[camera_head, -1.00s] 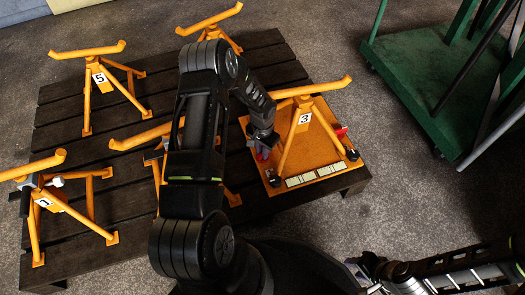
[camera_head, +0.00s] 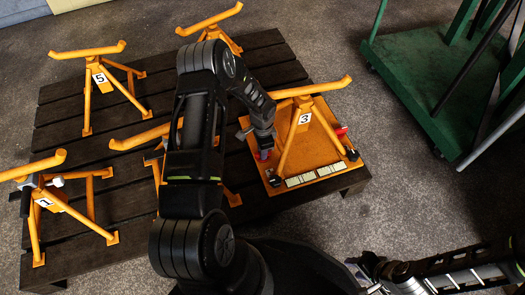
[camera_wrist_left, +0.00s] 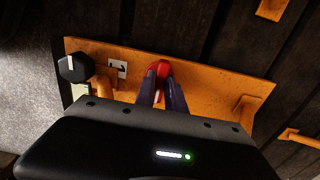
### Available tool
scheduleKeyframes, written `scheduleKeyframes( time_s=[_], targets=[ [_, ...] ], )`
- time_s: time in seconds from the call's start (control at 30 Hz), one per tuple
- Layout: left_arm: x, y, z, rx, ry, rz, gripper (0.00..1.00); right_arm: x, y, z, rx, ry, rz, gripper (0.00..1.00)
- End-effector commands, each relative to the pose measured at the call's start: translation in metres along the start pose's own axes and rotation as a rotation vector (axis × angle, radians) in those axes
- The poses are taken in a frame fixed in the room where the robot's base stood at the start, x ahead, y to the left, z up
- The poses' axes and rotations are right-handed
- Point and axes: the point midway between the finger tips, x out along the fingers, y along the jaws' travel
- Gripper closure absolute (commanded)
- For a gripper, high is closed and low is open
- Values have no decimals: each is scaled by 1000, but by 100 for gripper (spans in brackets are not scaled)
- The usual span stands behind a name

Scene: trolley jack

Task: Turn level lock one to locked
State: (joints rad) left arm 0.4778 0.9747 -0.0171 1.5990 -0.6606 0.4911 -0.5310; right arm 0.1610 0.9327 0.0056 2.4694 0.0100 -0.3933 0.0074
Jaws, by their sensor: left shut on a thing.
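An orange stand with the number 3 (camera_head: 304,119) stands on an orange base plate (camera_head: 315,158). My left gripper (camera_head: 264,155) is low over the left part of this plate. In the left wrist view its fingers (camera_wrist_left: 162,88) are shut on a red lever (camera_wrist_left: 162,68), presumably level lock one; only its rounded end shows past the fingertips. A small dark-and-white label (camera_wrist_left: 118,68) is on the plate left of it. Another red piece (camera_head: 341,131) shows at the plate's right side. My right gripper (camera_head: 364,272) is low at the right, away from the plate; its fingers are unclear.
Black knobs sit at the plate's front left (camera_head: 275,181) and right (camera_head: 353,155). A pale marked strip (camera_head: 314,175) runs along the front edge. More orange stands, such as number 5 (camera_head: 99,77), crowd the dark pallet (camera_head: 150,110). A green trolley (camera_head: 420,75) is at right; floor between is clear.

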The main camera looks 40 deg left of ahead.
Motion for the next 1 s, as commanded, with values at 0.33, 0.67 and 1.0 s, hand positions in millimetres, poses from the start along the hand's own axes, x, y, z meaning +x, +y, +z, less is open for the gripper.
scheduleKeyframes(
  time_s=[0.33,0.67,1.0],
  targets=[
    [0,0,0,4,0,-2,80,0,0,0,0,0,0,64],
    [0,0,0,2,0,-1,64,0,0,0,0,0,0,64],
    [0,0,0,-73,0,-1,64,0,0,0,0,0,0,64]
  ],
)
